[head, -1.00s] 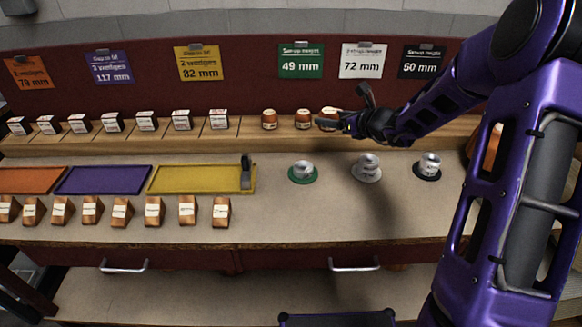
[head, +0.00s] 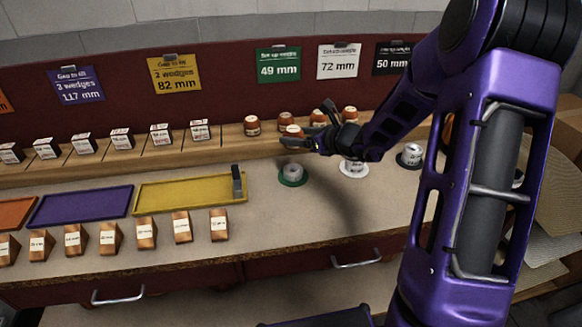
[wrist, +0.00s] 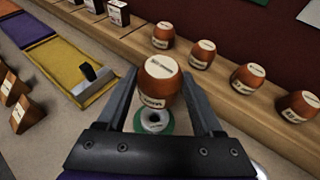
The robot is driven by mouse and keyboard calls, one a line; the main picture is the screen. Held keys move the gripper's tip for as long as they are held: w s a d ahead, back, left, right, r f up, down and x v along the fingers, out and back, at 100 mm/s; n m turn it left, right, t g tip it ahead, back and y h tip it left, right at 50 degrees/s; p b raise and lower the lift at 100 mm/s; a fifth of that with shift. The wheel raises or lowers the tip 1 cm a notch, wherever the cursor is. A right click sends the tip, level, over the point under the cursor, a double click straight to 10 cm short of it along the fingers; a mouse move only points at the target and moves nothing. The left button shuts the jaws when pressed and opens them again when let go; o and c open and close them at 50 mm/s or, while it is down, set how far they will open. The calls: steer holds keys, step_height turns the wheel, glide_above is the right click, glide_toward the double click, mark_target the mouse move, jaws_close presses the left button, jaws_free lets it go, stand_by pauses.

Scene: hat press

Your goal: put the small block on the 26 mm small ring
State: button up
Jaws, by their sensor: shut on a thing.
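My gripper (head: 303,138) is shut on a small brown block (wrist: 160,88) with a white label on its top and side. The block is between both fingers in the wrist view and shows in part in the head view (head: 292,130). It is in the air. A grey ring (wrist: 153,119) on a round green base (head: 291,181) is below and behind the block in the wrist view, partly covered by it. The ring also shows in the head view (head: 291,171). I cannot read a 26 mm mark on it.
Similar brown blocks stand on the wooden shelf (wrist: 202,54). A white base (head: 354,172) and a black base (head: 409,161) with metal pieces stand to the right. A yellow tray (head: 190,194) with a dark upright piece (head: 237,181) is left of the green base. Wedges line the front.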

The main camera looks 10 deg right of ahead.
mark_target(297, 172)
step_height(297, 172, down, 8)
steer(key=shift+f+b, duration=0.15)
steer(key=shift+b, duration=0.6)
steer(key=shift+f, duration=0.1)
steer(key=shift+f+b, duration=0.2)
steer(key=shift+b, duration=0.1)
steer(key=o, duration=1.4)
steer(key=shift+r, duration=0.1)
steer(key=shift+r, duration=0.15)
steer(key=shift+d+r+p, duration=0.1)
steer(key=shift+r+p, duration=0.1)
steer(key=shift+p, duration=0.2)
steer(key=p+v, duration=0.1)
steer(key=v, duration=1)
steer(key=shift+s, duration=0.4)
steer(key=shift+d, duration=0.15)
